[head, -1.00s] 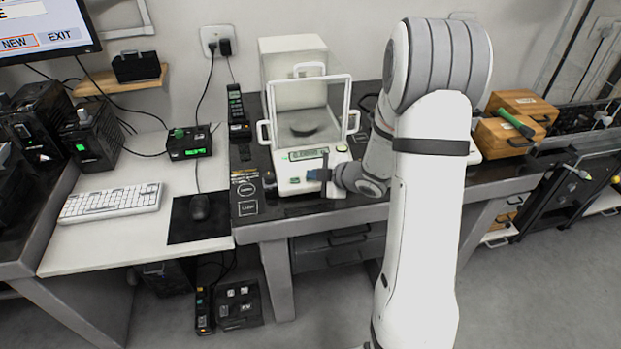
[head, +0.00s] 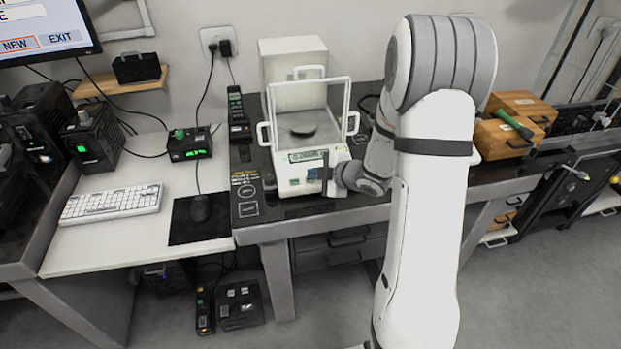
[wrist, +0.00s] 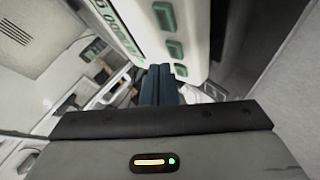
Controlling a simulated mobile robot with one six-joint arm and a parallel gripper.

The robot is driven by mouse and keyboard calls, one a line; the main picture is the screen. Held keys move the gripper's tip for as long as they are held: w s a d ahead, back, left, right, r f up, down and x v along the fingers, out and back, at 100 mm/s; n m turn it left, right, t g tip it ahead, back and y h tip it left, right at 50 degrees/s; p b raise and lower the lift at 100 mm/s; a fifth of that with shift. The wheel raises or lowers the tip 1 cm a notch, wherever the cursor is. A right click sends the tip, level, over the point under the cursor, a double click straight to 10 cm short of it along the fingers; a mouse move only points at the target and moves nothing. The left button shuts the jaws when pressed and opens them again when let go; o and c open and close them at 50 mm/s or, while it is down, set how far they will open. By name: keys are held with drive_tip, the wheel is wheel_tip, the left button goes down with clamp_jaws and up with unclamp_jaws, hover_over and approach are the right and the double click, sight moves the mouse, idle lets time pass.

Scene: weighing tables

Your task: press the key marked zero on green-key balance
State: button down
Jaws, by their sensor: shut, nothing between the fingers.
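The green-key balance (head: 306,157) stands on the dark table in the head view, a white unit with a clear draft shield, a lit display and a green key (head: 294,182) on its front panel. In the wrist view its panel shows several green keys (wrist: 174,49) in a row beside the display (wrist: 118,30). Their markings are not readable. My gripper (head: 312,175) is at the front panel, right of the visible green key. In the wrist view its blue fingers (wrist: 158,84) are together and empty, close to the end of the key row. Contact cannot be told.
A round pan (head: 303,129) shows inside the shield. A black handset (head: 237,112) stands left of the balance, and labels lie on the table edge. A keyboard (head: 111,203) and mouse (head: 201,207) are on the white desk. Wooden boxes (head: 520,105) stand at the right.

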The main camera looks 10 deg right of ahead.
drive_tip(key=r+p, duration=0.1)
drive_tip(key=s+r+p, duration=0.1)
drive_tip(key=r, duration=0.1)
drive_tip(key=r+p, duration=0.1)
drive_tip(key=shift+s+r, duration=0.3)
drive_tip(key=shift+r, duration=0.1)
idle(0.7)
drive_tip(key=s+d+r+m+g+h, duration=0.1)
drive_tip(key=s+d+r+m+h, duration=0.5)
drive_tip(key=r+m+h, duration=0.3)
drive_tip(key=s+a+r+m+g+y, duration=0.1)
drive_tip(key=s+a+r+m+g, duration=0.1)
drive_tip(key=s, duration=0.8)
drive_tip(key=s+a+r+m+g+y, duration=0.1)
drive_tip(key=s+a+r+m+g, duration=0.1)
drive_tip(key=s+a+m+g, duration=0.2)
drive_tip(key=s+m, duration=0.3)
drive_tip(key=s, duration=0.4)
drive_tip(key=shift+a, duration=0.4)
